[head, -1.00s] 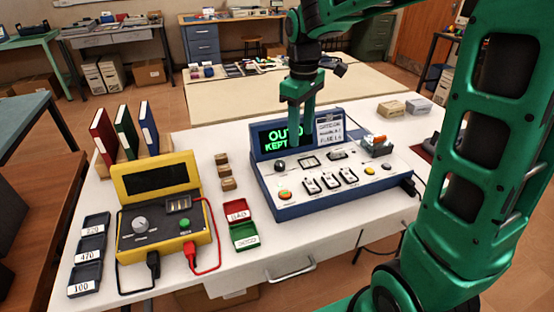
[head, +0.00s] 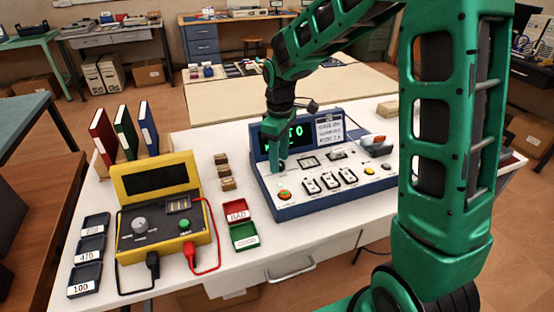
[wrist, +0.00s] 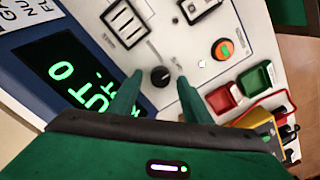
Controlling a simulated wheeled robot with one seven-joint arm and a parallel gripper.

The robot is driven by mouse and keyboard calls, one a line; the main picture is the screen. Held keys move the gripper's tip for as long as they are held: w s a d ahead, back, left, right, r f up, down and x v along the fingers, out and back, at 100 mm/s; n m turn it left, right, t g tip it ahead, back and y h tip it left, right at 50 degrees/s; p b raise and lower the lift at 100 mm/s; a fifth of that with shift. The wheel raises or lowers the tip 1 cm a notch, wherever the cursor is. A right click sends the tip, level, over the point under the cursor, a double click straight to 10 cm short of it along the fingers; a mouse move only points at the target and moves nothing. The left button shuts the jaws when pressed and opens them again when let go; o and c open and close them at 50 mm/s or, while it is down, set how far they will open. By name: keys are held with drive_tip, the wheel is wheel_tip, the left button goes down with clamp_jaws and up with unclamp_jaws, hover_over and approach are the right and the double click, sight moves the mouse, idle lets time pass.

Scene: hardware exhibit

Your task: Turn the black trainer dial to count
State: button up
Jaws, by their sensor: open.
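The black trainer dial (wrist: 160,76) is a small round knob with a light mark, on the white face of the blue trainer console (head: 330,206). My gripper (head: 280,168) is over the console's left part and hides the dial in the head view. In the wrist view my gripper (wrist: 159,80) is open, with one green finger on either side of the dial. I cannot tell whether the fingers reach down beside it or touch it. The green-lettered screen (wrist: 75,75) shows "OUT 0" and is partly covered by a finger.
An orange-and-green button (wrist: 222,49) and toggle switches (head: 330,181) are close to the dial. A yellow meter (head: 160,207), red tray (head: 236,211) and green tray (head: 243,236) stand left of the console.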

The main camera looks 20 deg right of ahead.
drive_tip(key=shift+f, duration=0.4)
drive_tip(key=shift+c, duration=0.4)
drive_tip(key=c, duration=1)
drive_tip(key=shift+a, duration=0.15)
drive_tip(key=m, duration=0.3)
drive_tip(key=shift+m, duration=0.3)
drive_tip(key=m, duration=0.5)
drive_tip(key=shift+w+m, duration=0.1)
drive_tip(key=shift+m, duration=0.2)
